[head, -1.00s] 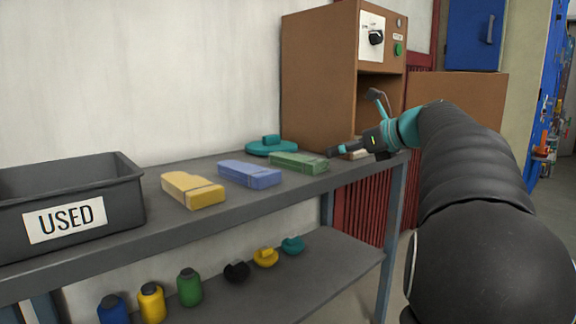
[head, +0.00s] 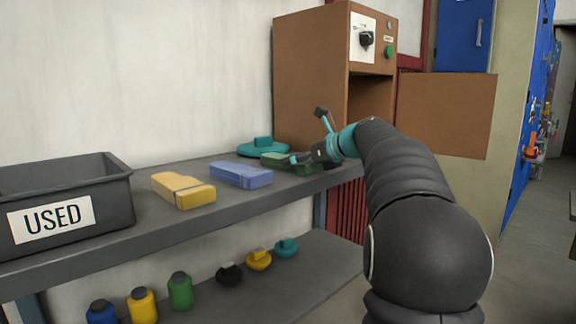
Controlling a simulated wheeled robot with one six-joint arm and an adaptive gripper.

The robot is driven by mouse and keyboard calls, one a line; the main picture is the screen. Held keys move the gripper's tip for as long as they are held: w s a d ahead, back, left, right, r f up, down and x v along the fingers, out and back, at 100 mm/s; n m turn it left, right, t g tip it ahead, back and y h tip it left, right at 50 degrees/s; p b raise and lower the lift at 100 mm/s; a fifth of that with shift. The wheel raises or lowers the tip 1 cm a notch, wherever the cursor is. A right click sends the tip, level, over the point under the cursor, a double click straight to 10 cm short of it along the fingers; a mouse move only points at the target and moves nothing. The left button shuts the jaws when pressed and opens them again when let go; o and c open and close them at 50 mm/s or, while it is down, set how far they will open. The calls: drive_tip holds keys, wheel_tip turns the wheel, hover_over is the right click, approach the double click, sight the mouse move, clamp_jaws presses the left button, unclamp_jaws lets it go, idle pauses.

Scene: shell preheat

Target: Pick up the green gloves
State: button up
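The green gloves (head: 276,158) are a flat folded bundle on the top shelf, at the right end of a row of bundles. My gripper (head: 297,159) is at their right side, its fingertips overlapping them in the picture, and it hides their right part. The fingers look spread apart, with a gap between them. I cannot tell whether they touch the gloves.
Blue gloves (head: 241,174) and yellow gloves (head: 183,190) lie to the left. A teal lidded disc (head: 262,148) sits just behind the green gloves. A grey USED bin (head: 110,195) stands far left. A brown cabinet (head: 310,85) rises behind. Bottles and knobs stand on the lower shelf.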

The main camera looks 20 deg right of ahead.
drive_tip(key=shift+w+a+f, duration=0.15)
drive_tip(key=shift+w+a, duration=0.05)
drive_tip(key=shift+w, duration=0.25)
drive_tip(key=c, duration=1.3)
